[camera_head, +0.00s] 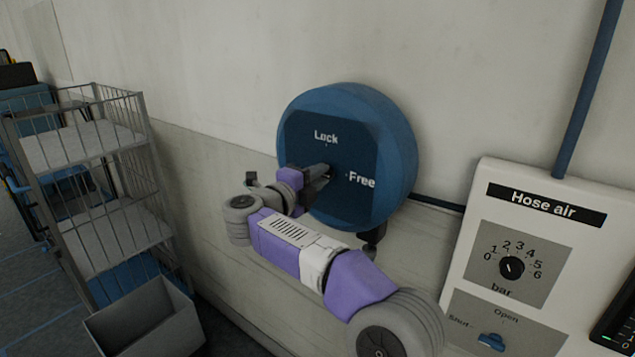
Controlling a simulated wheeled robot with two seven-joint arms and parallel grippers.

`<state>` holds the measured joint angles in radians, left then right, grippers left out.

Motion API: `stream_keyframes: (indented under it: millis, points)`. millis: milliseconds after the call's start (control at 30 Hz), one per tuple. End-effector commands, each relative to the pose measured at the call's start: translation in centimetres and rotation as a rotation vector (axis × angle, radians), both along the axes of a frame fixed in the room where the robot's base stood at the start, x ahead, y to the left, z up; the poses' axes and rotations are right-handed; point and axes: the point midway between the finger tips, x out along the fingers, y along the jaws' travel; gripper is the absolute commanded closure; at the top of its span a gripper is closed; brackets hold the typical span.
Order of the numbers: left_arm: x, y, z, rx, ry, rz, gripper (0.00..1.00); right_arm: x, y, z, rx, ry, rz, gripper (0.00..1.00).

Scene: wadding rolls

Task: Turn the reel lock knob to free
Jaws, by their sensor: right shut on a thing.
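The blue hose reel (397,135) is fixed on the wall in the middle of the view. Its dark face plate (350,205) carries the word Lock at the top and Free at the right, each with a small mark. My right gripper (322,172) is at the centre of the plate, shut on the reel lock knob. The gripper and wrist hide most or all of the knob, so I cannot tell which mark it points to. My left gripper is not in view.
A white Hose air panel (471,215) with a black bar dial (512,267) and a blue Shut/Open lever (491,342) stands at the right. A wire shelf cart (95,165) stands at the left, with a grey open bin (145,318) below. A blue pipe (588,90) runs up the wall.

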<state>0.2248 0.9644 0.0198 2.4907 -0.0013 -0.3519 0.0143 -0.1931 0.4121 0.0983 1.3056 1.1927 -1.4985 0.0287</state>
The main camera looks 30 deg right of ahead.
Motion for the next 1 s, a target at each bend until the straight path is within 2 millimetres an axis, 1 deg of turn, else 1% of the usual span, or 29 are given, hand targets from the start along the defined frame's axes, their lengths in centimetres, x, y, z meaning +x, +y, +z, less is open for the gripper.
stream_keyframes:
  millis: [533, 567, 700, 733, 1000]
  points:
    - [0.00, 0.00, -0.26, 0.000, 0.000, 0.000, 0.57, 0.03, 0.04, -0.04, 0.012, -0.025, 0.001, 1.00]
    - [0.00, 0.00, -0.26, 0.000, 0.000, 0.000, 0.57, 0.03, 0.04, -0.04, 0.012, -0.025, 0.001, 0.79]
    - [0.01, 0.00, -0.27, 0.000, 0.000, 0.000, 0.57, 0.02, 0.04, -0.04, 0.011, -0.025, 0.001, 0.58]
    - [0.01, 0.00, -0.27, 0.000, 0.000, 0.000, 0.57, 0.02, 0.03, -0.04, 0.011, -0.025, 0.001, 0.55]
    - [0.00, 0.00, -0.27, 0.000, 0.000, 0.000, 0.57, -0.01, 0.11, -0.03, 0.011, -0.024, 0.001, 0.55]
